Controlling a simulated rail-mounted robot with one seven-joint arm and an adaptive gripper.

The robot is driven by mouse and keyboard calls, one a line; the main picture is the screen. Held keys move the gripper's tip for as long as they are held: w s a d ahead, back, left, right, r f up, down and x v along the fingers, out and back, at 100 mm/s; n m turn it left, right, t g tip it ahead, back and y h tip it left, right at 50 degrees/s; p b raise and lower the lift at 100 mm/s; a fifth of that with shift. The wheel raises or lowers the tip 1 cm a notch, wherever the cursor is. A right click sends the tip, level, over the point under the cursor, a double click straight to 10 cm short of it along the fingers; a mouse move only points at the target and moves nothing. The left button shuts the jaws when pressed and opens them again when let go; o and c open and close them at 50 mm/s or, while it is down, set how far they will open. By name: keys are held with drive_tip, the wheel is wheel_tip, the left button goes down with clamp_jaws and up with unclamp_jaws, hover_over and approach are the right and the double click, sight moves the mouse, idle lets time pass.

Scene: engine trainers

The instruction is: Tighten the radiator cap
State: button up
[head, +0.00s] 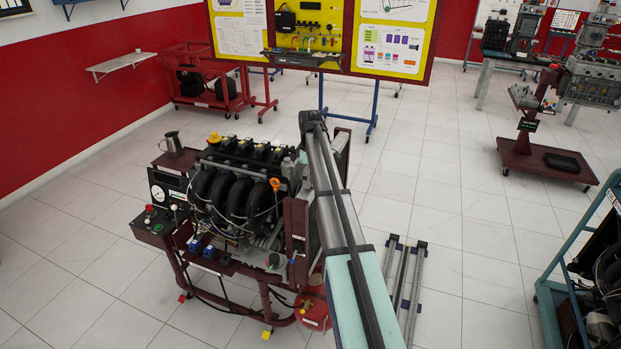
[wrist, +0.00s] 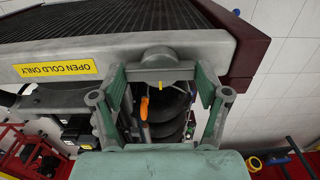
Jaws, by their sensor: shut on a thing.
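The radiator cap (wrist: 159,57) is a grey round cap at the top edge of the radiator (wrist: 125,22) in the wrist view. A grey crosspiece with a small yellow mark below it spans the space between my fingers. My gripper (wrist: 160,73) is shut on the cap, with one green-grey finger on each side. A yellow "OPEN COLD ONLY" label (wrist: 56,70) is on the radiator's grey top, upside down. In the head view my arm covers much of the radiator, and the cap and fingertips cannot be made out.
The engine trainer (head: 240,190) stands left of my arm, with black intake pipes and a gauge panel. A metal jug (head: 171,143) stands on its left end. An orange handle (wrist: 144,108) shows between my fingers.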

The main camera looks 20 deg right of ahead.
drive_tip(key=shift+m, duration=0.4)
drive_tip(key=m+b, duration=0.1)
drive_tip(key=m, duration=0.2)
drive_tip(key=shift+f+m, duration=0.1)
drive_tip(key=shift+m, duration=0.2)
drive_tip(key=m+b, duration=0.1)
drive_tip(key=m, duration=0.3)
drive_tip(key=shift+m, duration=0.3)
drive_tip(key=m+b, duration=0.1)
drive_tip(key=m, duration=0.3)
drive_tip(key=shift+s, duration=0.1)
drive_tip(key=shift+m+b, duration=0.4)
drive_tip(key=shift+m, duration=2.1)
drive_tip(key=o, duration=1.2)
drive_tip(key=shift+c, duration=0.2)
